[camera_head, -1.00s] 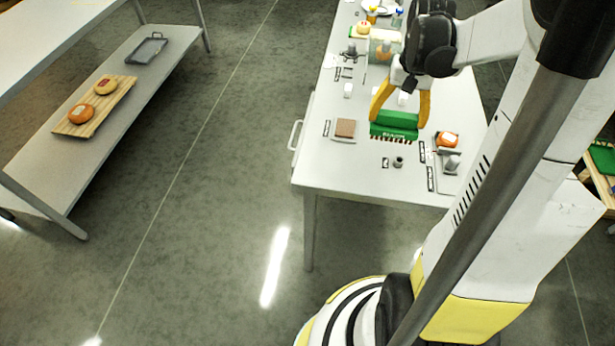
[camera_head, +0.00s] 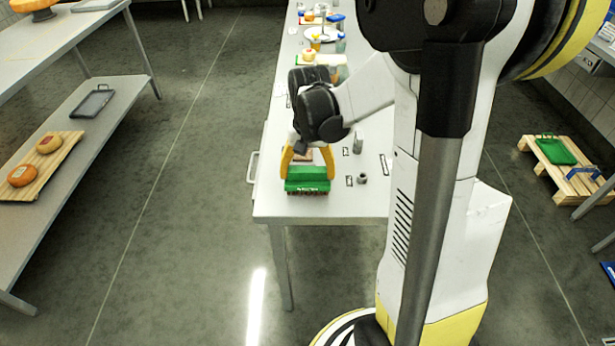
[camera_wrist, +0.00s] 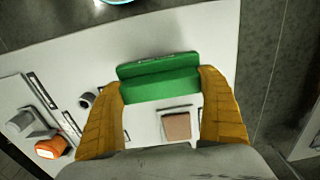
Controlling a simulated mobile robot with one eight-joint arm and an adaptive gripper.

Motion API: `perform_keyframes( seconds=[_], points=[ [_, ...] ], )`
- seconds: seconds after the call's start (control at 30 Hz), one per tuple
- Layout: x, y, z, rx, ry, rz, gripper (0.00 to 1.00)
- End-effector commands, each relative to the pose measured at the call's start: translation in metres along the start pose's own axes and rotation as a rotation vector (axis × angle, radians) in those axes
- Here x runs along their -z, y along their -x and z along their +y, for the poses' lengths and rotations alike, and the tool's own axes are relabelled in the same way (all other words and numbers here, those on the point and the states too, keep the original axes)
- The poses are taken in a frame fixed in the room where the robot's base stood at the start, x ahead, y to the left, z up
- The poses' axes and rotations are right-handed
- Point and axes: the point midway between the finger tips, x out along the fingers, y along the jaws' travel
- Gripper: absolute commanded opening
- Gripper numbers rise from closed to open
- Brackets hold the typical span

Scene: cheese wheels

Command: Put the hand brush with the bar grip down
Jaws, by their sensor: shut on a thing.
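The hand brush is a green block with dark reddish bristles below. In the head view, the brush (camera_head: 307,186) is near the front left corner of the white table (camera_head: 375,200). My gripper (camera_head: 307,173) is shut on it, with a yellow finger at each end. In the wrist view, the green brush (camera_wrist: 160,86) spans between the two fingers of my gripper (camera_wrist: 160,78). The bristles face down in the head view. Whether they touch the table or hang just above it, I cannot tell. No separate bar grip shows clearly.
A brown square block (camera_wrist: 177,126) lies close to the brush, partly hidden behind my gripper in the head view. A small dark ring (camera_head: 362,178) and flat labels lie to the right. An orange cheese (camera_wrist: 50,148) shows in the wrist view. A pallet (camera_head: 575,185) stands at far right.

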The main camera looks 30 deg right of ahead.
Motion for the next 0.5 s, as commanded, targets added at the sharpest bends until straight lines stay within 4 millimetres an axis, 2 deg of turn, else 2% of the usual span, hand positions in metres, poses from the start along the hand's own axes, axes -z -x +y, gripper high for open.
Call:
perform_keyframes(
  seconds=[0.33, 0.37, 0.4, 0.5],
  points=[
    [0.0000, -0.0044, 0.0003, 0.000, 0.000, 0.000, 0.48],
    [0.0001, -0.0046, 0.0003, 0.000, 0.000, 0.000, 0.90],
    [0.0001, -0.0038, 0.0003, 0.000, 0.000, 0.000, 1.00],
    [0.0001, -0.0035, 0.0003, 0.000, 0.000, 0.000, 1.00]
  ],
)
